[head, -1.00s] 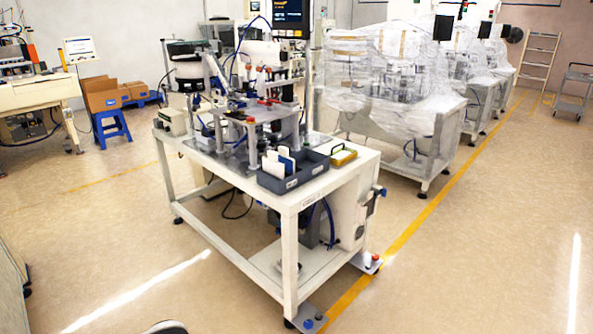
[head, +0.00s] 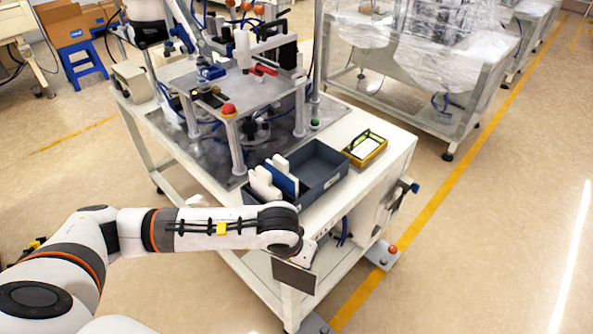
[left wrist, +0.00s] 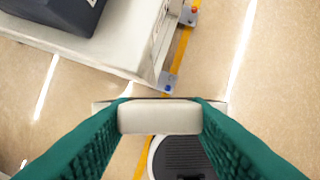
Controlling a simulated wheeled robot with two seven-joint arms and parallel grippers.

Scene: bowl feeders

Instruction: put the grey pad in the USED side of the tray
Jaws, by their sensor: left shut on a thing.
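The dark grey tray (head: 334,178) sits on the white bench near its front edge. Its left part holds upright white pieces (head: 262,184) and a blue pad (head: 284,183); its right part looks empty. The label wording is too small to read. My left gripper (left wrist: 160,115) is shut on a pale block, with a wider thin plate behind it. In the head view this appears as the dark grey pad (head: 294,276), hanging past the bench's front, below and in front of the tray. The left fingers are mostly hidden there. My right gripper is out of view.
A yellow-edged box (head: 365,148) stands right of the tray. A fixture with a raised plate and red button (head: 228,110) stands behind it. The bench corner (left wrist: 130,60) is close to the held pad. Wrapped machines (head: 420,60) stand behind; floor at right is free.

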